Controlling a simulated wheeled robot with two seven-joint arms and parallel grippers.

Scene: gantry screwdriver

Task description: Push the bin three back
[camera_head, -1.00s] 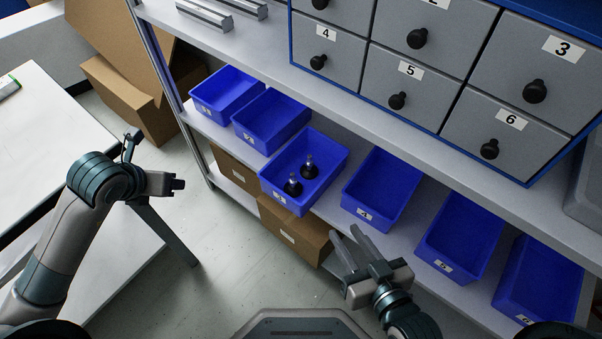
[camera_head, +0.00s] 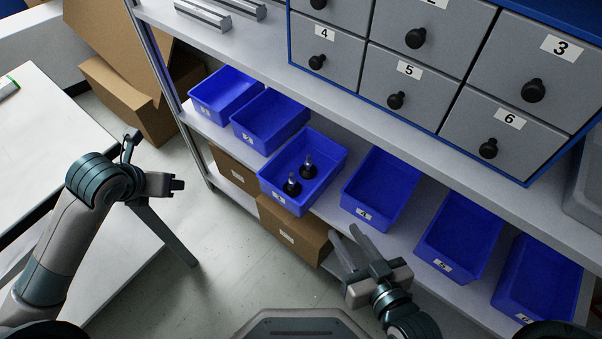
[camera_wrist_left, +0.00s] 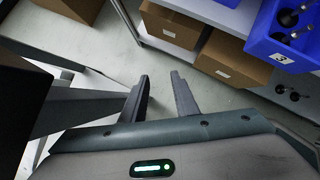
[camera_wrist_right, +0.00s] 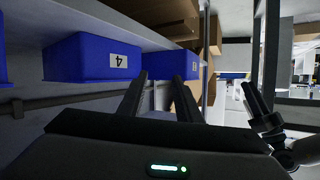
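Bin three (camera_head: 273,195) is a blue open tray labelled 3 on the lower shelf. It juts forward past the shelf's front edge and holds two dark upright tools with metal tips (camera_head: 308,166). It also shows at the upper right of the left wrist view (camera_wrist_left: 262,48). My right gripper (camera_head: 346,233) is open and empty, in front of the shelf below bin four and to the right of bin three, apart from both. My left gripper (camera_head: 180,184) is open and empty over the floor, well left of bin three; its gap shows in the left wrist view (camera_wrist_left: 160,78).
Bins one (camera_head: 205,110), two (camera_head: 248,138), four (camera_head: 363,213), five (camera_head: 443,265) and six stand in the same row, set further back. Cardboard boxes (camera_head: 290,232) sit below. The upper shelf carries a grey drawer cabinet (camera_head: 457,62). A white table (camera_head: 50,130) is at left.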

